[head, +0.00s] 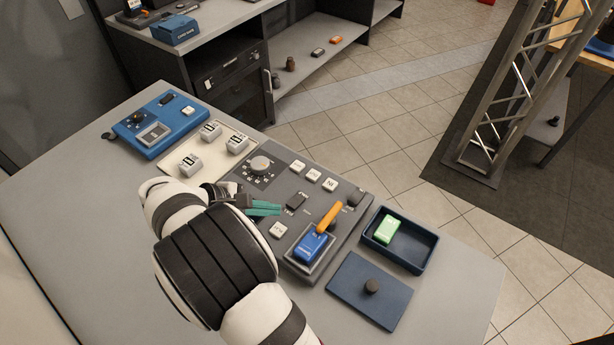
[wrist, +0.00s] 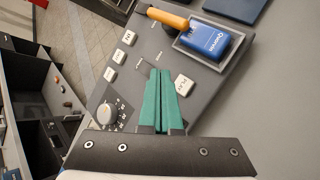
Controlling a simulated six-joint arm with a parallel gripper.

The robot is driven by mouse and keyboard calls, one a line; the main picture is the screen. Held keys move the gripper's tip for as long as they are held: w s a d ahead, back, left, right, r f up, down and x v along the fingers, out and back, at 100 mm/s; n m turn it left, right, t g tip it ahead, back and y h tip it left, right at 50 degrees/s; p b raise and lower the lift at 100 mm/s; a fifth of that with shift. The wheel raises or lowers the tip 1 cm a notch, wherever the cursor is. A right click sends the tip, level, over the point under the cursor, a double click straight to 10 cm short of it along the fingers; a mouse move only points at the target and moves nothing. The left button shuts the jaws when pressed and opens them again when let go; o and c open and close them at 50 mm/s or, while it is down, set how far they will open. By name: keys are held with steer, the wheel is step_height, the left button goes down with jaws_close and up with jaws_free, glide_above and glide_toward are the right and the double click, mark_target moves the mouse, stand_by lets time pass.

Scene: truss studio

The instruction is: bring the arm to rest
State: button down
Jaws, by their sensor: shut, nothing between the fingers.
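My gripper (head: 266,208) has teal fingers and is above the dark control panel (head: 338,232), near its middle. In the wrist view the gripper (wrist: 160,73) has its two fingers together with nothing between them. Its tips are over the panel, next to a white button (wrist: 184,84); I cannot tell whether they touch anything. My arm comes in from the lower front of the head view and hides part of the panel's near left side.
A blue block (head: 312,246) sits in a grey tray beside an orange handle (head: 329,217). A navy box (head: 428,245) holds a green block (head: 386,231). A navy lid (head: 360,303) lies nearby. A blue device (head: 157,124) stands at the far left. The table's near left is clear.

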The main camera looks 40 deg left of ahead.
steer(key=w+d+r+m+g, duration=0.1)
steer(key=d, duration=0.2)
steer(key=w+d+r+m+g, duration=0.1)
steer(key=w+d+r+m, duration=0.1)
steer(key=d, duration=0.1)
steer(key=w+d+r+m+h, duration=0.1)
steer(key=d+m, duration=0.1)
steer(key=d, duration=0.1)
steer(key=shift+w+d+r+g, duration=0.25)
steer(key=shift+r+g, duration=0.05)
steer(key=shift+g, duration=0.1)
steer(key=s+d+r+m+g, duration=0.1)
steer(key=d+r+m+g, duration=0.2)
steer(key=d, duration=0.5)
steer(key=d+r+m+g, duration=0.1)
steer(key=d+r+m, duration=0.2)
steer(key=d+m, duration=0.35)
steer(key=s+d+m+g+y, duration=0.1)
steer(key=s+d+m+y, duration=0.5)
steer(key=s+d+m, duration=0.6)
steer(key=s+m, duration=0.1)
steer(key=s, duration=0.1)
steer(key=shift+s+d+r+g+y, duration=0.15)
steer(key=shift+s+g+y, duration=0.15)
steer(key=shift+s+g, duration=0.1)
